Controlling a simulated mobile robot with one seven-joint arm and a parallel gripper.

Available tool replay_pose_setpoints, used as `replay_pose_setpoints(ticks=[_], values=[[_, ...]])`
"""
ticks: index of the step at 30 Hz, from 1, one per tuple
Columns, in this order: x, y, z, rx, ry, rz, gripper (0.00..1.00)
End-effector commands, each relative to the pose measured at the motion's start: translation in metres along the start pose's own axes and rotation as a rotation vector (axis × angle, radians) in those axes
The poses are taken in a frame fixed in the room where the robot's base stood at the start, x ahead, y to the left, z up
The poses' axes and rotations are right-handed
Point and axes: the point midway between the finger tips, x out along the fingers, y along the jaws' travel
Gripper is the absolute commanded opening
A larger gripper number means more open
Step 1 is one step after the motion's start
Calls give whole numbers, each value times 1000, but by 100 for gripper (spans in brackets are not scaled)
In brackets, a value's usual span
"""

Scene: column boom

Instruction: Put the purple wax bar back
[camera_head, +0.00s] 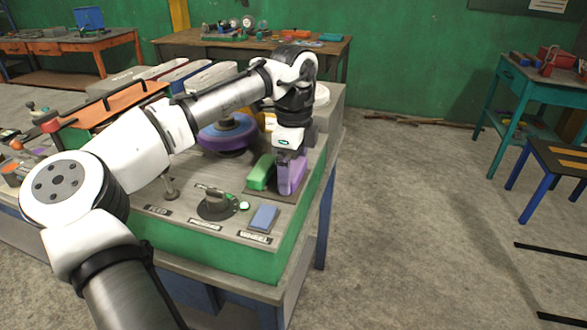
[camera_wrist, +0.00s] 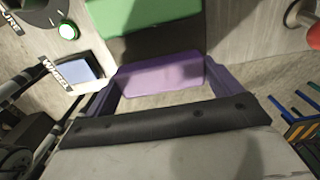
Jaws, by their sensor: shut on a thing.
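The purple wax bar (camera_head: 291,176) is at the right end of the green-sided bench, below my gripper (camera_head: 290,158). My gripper points down and is shut on the bar. In the wrist view the purple bar (camera_wrist: 160,76) lies between the two fingers of my gripper (camera_wrist: 162,84). A green bar (camera_head: 261,172) stands just left of the purple bar, and it also shows in the wrist view (camera_wrist: 140,12). Both are over a dark pad (camera_head: 268,197) near the bench edge. I cannot tell whether the purple bar's lower end touches the pad.
A purple wheel (camera_head: 228,135) is behind and left of the bars. In front are a knob (camera_head: 215,205), a lit green button (camera_head: 244,206) and a blue-grey pad (camera_head: 264,217) labelled WHEEL. The floor right of the bench is open.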

Motion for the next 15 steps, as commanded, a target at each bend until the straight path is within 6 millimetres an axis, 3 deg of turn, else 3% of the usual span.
replay_pose_setpoints(ticks=[14, 15], values=[[12, 0, 0, 1, 2, 0, 68], [12, 0, 0, 1, 0, -1, 95]])
